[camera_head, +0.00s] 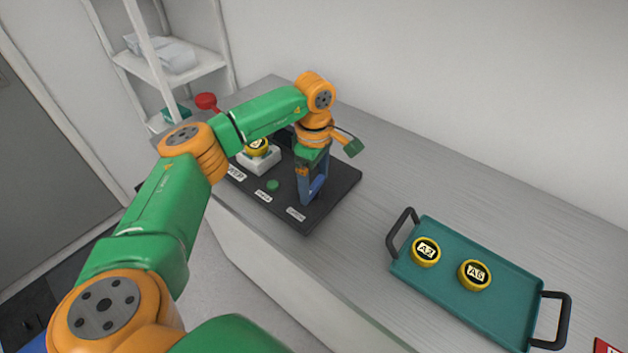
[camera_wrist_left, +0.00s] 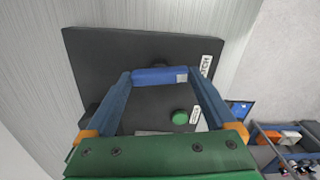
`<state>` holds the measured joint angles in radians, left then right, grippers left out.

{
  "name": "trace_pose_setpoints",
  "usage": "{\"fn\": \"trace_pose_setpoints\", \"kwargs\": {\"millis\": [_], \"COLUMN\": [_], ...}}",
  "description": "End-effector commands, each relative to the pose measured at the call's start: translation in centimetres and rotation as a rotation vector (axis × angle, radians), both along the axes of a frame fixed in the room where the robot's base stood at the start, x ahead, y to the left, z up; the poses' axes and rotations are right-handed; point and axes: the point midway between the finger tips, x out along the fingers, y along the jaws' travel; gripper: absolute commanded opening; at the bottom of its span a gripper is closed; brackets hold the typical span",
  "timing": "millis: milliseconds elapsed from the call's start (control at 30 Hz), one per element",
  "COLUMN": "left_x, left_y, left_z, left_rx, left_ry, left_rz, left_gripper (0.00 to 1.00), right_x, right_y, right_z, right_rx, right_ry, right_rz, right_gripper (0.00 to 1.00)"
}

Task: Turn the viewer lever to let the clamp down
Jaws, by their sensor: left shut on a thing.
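The flatness viewer is a black base plate (camera_head: 343,183) on the grey bench, with a white block (camera_head: 262,162) bearing a yellow-rimmed disc (camera_head: 256,147). A green round button (camera_head: 272,185) sits between small white labels; it also shows in the left wrist view (camera_wrist_left: 180,117). My left gripper (camera_head: 310,194) points down over the plate's near right part. In the left wrist view its blue fingers are shut on the ends of a blue bar (camera_wrist_left: 155,76), which looks like the viewer lever's handle. My arm hides part of the viewer, and the clamp is not clearly seen.
A teal tray (camera_head: 450,301) with black handles holds yellow discs marked A2 (camera_head: 426,251) and probably A5 (camera_head: 474,275). A red knob (camera_head: 206,101) stands behind the arm. A white shelf (camera_head: 185,73) is at the back left. The bench between viewer and tray is clear.

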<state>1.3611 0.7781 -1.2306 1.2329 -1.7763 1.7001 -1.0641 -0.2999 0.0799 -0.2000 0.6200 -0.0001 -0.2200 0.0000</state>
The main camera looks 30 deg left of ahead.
Motion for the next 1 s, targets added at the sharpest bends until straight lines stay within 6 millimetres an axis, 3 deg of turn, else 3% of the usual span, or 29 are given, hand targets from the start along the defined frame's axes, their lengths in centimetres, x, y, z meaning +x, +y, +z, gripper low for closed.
{"fn": "trace_pose_setpoints", "kwargs": {"millis": [300,867,900,1000], "left_x": [0.09,0.08,0.08,0.06], "left_y": [-0.04,-0.04,-0.04,-0.03], "left_z": [0.10,0.09,0.08,0.06], "left_rx": [-0.002,-0.002,-0.002,-0.001], "left_ry": [-0.004,-0.004,-0.004,-0.003], "left_rz": [-0.112,-0.135,-0.135,-0.135], "left_gripper": [0.34,0.34,1.00,1.00], "right_x": [-0.01,-0.02,-0.02,-0.02], "right_y": [0.01,0.00,0.00,0.00], "right_z": [-0.11,-0.12,-0.12,-0.13], "right_rx": [0.000,0.000,0.000,0.000], "right_ry": [0.000,0.000,0.000,0.000], "right_rz": [0.000,0.000,0.000,0.000], "right_gripper": [0.00,0.00,0.00,0.00]}}
